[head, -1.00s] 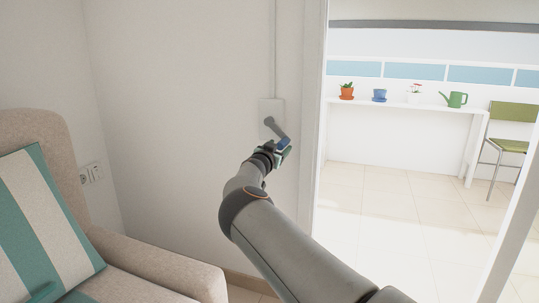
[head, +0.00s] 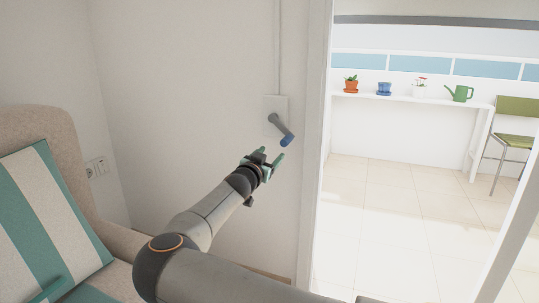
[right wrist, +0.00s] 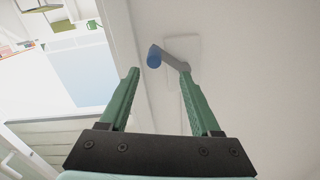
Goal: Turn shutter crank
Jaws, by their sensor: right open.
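The shutter crank is a grey arm (head: 280,126) on a light wall plate (head: 274,104), left of the doorway. It slants down to the right and ends in a blue handle (head: 287,140). In the right wrist view the blue handle (right wrist: 154,58) shows beyond my fingertips, between them in the picture. My right gripper (head: 272,156) is open and empty, below and left of the handle, apart from it. Its green fingers also show in the right wrist view (right wrist: 160,74). My left gripper is not in view.
A beige armchair (head: 40,122) with a striped cushion (head: 45,205) stands at the left. The door frame (head: 314,130) is just right of the crank. Beyond it, a white shelf (head: 430,101) holds pots and a watering can, with a green chair (head: 515,120) beside it.

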